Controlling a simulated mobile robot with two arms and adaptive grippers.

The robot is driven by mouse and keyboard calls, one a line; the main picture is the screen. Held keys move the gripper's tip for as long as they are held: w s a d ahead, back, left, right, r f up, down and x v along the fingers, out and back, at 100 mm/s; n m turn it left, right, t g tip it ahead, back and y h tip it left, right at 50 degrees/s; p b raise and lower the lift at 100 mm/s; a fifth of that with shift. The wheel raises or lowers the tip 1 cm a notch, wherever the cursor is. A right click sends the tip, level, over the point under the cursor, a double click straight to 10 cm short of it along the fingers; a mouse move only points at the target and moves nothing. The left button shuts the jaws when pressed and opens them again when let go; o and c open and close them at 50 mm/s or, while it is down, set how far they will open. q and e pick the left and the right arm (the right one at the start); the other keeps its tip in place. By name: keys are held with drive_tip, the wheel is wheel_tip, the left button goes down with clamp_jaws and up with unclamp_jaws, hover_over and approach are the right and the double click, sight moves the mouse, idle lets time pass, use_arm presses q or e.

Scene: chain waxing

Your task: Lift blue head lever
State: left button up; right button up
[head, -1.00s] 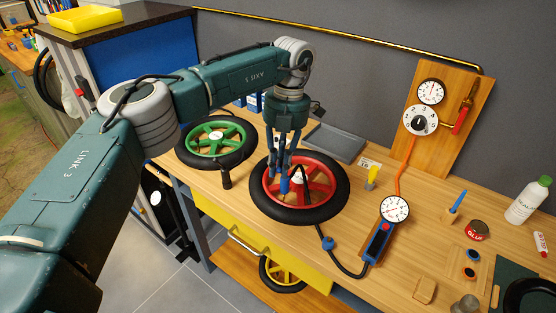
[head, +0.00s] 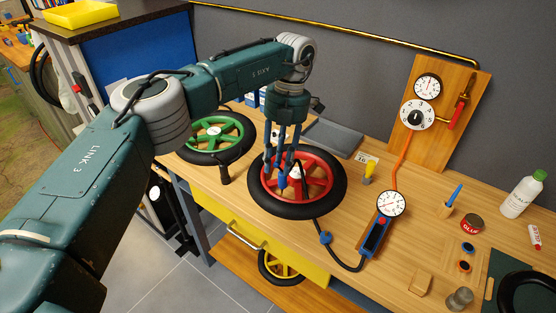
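A red-spoked wheel (head: 329,201) with a black tyre lies flat on the workbench. My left gripper (head: 277,175) points down over the left part of this wheel, its fingers among the spokes. A small blue piece shows at the fingertips; I cannot tell whether it is a lever or part of the finger. A black hose with a blue fitting (head: 325,238) runs from the front of the wheel to a blue inflator with a dial gauge (head: 390,204). No separate head lever can be made out clearly. My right gripper is out of view.
A green-spoked wheel (head: 213,134) lies to the left, a grey tray (head: 334,138) behind. A wooden wall panel (head: 441,142) carries a gauge, a dial and a red-handled valve. A yellow-topped part (head: 369,170), a red tin (head: 471,223) and a white bottle (head: 521,196) stand to the right.

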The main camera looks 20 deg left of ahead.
sight(282, 170)
use_arm(q)
drive_tip(key=v, duration=0.7)
drive_tip(key=shift+r, duration=0.25)
drive_tip(key=shift+f, duration=0.1)
